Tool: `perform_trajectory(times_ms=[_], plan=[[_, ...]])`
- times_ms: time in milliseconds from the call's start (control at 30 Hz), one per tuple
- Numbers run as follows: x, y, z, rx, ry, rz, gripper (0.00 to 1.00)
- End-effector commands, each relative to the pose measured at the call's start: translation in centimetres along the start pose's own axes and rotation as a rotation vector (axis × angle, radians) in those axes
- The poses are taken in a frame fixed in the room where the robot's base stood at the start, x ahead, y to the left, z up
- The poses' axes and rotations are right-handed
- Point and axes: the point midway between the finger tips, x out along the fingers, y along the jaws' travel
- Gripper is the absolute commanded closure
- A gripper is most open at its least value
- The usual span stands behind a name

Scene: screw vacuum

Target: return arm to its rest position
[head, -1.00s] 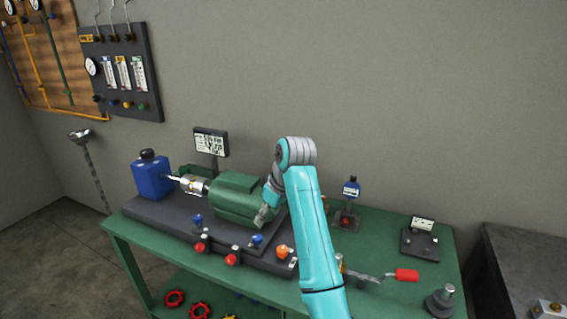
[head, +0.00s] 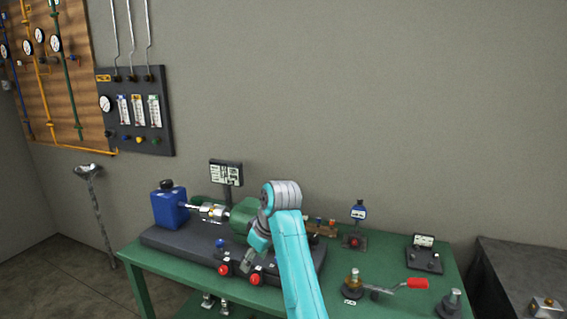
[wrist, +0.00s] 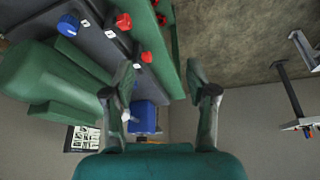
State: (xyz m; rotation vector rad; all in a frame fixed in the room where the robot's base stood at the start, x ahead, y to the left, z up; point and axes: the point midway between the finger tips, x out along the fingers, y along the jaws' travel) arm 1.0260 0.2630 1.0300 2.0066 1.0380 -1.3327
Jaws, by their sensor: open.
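My gripper (head: 247,264) hangs from my teal arm in front of the green vacuum pump (head: 241,214) and over the front part of the dark base plate (head: 160,236). In the wrist view my gripper (wrist: 160,80) has its two fingers spread wide apart with nothing between them. The green pump body (wrist: 50,75) lies left of the fingers there. My arm hides the right part of the pump in the head view.
A blue bottle (head: 169,207) stands at the plate's left end. Red knobs (head: 257,279) line the front edge near my gripper. A red-handled crank (head: 417,284) is on the green bench (head: 386,253) at right. Open air lies above the bench.

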Motion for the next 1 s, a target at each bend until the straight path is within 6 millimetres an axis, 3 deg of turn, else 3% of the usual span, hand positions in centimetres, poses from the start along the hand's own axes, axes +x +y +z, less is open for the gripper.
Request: perform_trajectory(times_ms=[367,567,767,1000], plan=[[4.0,0.3,3.0,0.049,0.027,0.029,0.43],[7.2,0.5,5.7,0.089,0.054,0.056,0.43],[11.9,0.1,10.4,0.154,0.096,0.101,0.43],[17.3,-1.2,18.1,0.249,0.168,0.178,0.43]])
